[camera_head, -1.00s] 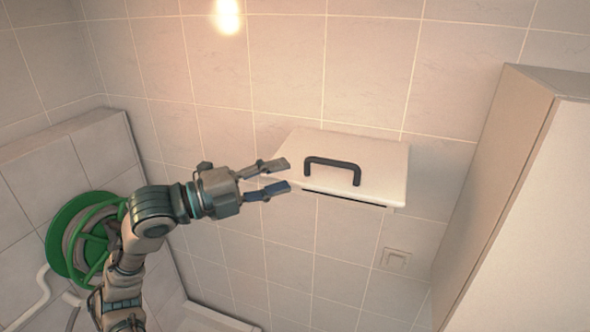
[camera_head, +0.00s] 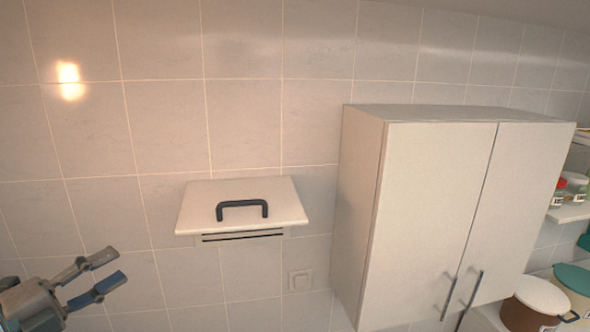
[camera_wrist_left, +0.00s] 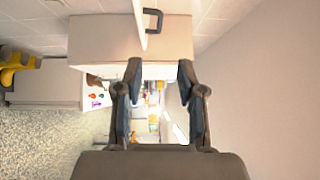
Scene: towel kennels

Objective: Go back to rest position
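My left gripper (camera_head: 92,279) is at the lower left of the head view, open and empty. It is apart from the white wall box's lid, below and to the left of it. The white lid (camera_head: 190,208) with a dark handle (camera_head: 242,208) sticks out from the tiled wall. In the left wrist view the two fingers (camera_wrist_left: 157,103) stand wide apart with nothing between them. A dark handle (camera_wrist_left: 153,20) shows beyond them near the top. My right gripper is in neither view.
A white two-door cabinet (camera_head: 440,200) hangs on the right of the wall. Tiled wall left of the lid is clear.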

